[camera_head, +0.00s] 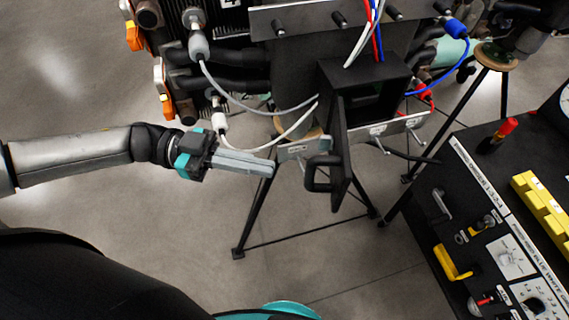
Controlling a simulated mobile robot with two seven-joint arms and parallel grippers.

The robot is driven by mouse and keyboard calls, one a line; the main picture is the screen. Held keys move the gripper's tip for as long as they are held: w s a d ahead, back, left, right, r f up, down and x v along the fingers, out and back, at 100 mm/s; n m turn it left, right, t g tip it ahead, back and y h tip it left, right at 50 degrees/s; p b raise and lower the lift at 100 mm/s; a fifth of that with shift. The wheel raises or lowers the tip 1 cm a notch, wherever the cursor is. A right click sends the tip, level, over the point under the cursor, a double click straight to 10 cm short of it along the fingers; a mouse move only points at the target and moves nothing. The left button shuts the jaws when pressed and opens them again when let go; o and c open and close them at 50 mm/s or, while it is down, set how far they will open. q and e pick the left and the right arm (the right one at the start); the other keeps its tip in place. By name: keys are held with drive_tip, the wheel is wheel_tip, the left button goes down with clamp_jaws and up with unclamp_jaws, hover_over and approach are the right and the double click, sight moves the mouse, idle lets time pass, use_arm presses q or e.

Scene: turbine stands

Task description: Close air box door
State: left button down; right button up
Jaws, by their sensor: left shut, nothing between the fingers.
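The black air box (366,76) sits on the turbine stand at the upper middle of the head view, with its front opening showing dark inside. Its black door (340,155) stands open, swung out toward me and seen nearly edge-on, with a black handle (318,176) on its left face. My left gripper (270,168) comes in from the left. Its fingers are together and empty, pointing right, a short way left of the door handle and apart from it in the picture. My right gripper is not in view.
A thin-legged black stand (256,212) carries the turbine parts. White hoses (246,103) hang left of the box. A black panel bench (457,206) with a yellow handle (452,264) and a red-handled tool (505,131) is at the right. Grey floor between is clear.

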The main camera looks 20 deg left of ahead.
use_arm(q)
drive_tip(key=shift+w+d, duration=0.2)
drive_tip(key=shift+d, duration=2.15)
drive_tip(key=shift+p, duration=0.3)
